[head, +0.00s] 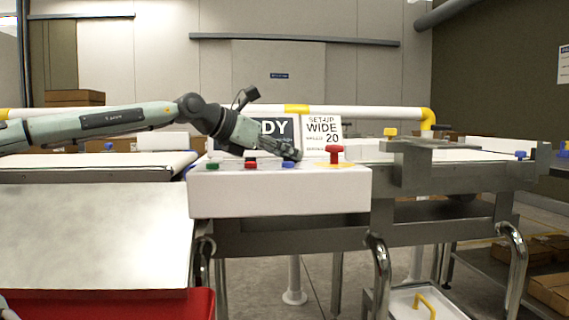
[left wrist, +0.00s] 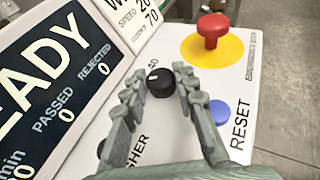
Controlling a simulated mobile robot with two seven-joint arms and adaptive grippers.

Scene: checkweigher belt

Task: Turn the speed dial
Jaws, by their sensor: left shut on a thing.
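The speed dial (left wrist: 160,83) is a small black knob with a white mark, on the white control panel (head: 280,192). It shows in the left wrist view between the fingers of my left gripper (left wrist: 158,76). The gripper is shut on the dial, one finger on each side. My right gripper is not in view.
A red mushroom button (head: 334,154) on a yellow disc stands right of the gripper. A blue reset button (left wrist: 219,111) is close to one finger. Green (head: 212,165) and red (head: 251,162) buttons sit farther left. A display screen (left wrist: 45,70) stands behind.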

